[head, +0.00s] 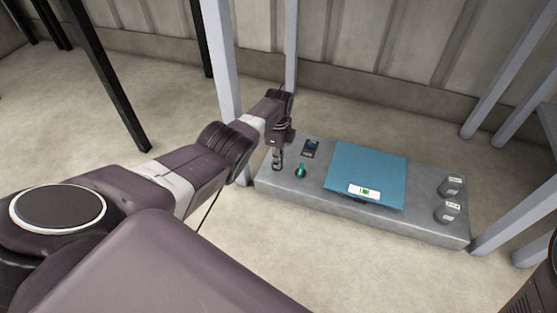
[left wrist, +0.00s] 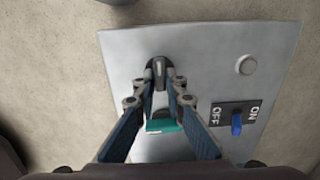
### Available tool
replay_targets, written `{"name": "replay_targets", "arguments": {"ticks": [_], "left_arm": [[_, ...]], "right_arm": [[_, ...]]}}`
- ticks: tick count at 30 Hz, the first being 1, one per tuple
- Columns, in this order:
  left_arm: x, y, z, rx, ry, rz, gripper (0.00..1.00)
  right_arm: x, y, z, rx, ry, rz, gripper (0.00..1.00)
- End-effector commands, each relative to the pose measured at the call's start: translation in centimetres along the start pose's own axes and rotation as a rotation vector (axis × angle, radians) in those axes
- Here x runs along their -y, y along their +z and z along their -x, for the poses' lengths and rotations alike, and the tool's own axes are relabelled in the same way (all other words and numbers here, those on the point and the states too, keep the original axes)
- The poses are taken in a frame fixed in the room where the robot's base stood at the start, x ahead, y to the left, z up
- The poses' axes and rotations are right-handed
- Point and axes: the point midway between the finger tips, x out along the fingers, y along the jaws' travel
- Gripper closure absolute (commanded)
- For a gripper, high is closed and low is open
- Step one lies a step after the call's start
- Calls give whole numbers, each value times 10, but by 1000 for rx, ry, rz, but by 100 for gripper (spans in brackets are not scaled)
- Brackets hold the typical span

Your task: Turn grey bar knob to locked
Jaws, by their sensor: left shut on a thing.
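The grey bar knob (left wrist: 159,72) sits on a dark round base near one end of the grey panel in the left wrist view. Its bar points roughly up and down in that picture. My left gripper (left wrist: 160,82) is shut on the bar, one fingertip on each side. In the head view my left gripper (head: 277,163) reaches down onto the left end of the grey slab (head: 330,193) and hides the knob. No lock marking can be read. My right gripper is not in view.
A switch marked ON and OFF with a blue lever (left wrist: 236,123) and a round grey button (left wrist: 246,65) are nearby. A blue plate (head: 370,165) and two labelled grey cylinders (head: 446,212) lie farther right. Posts flank the slab.

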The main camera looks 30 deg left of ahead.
Motion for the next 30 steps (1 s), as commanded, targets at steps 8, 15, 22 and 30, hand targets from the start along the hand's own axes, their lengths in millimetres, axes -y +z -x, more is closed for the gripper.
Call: {"name": "replay_targets", "arguments": {"ticks": [8,15,22,30], "left_arm": [[0,0,0,0,1,-1,72],[0,0,1,0,0,0,72],[2,1,14,0,-2,1,72],[2,0,49,1,-4,0,72]], "right_arm": [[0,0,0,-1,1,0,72],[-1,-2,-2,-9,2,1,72],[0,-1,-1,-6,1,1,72],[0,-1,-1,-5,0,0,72]]}}
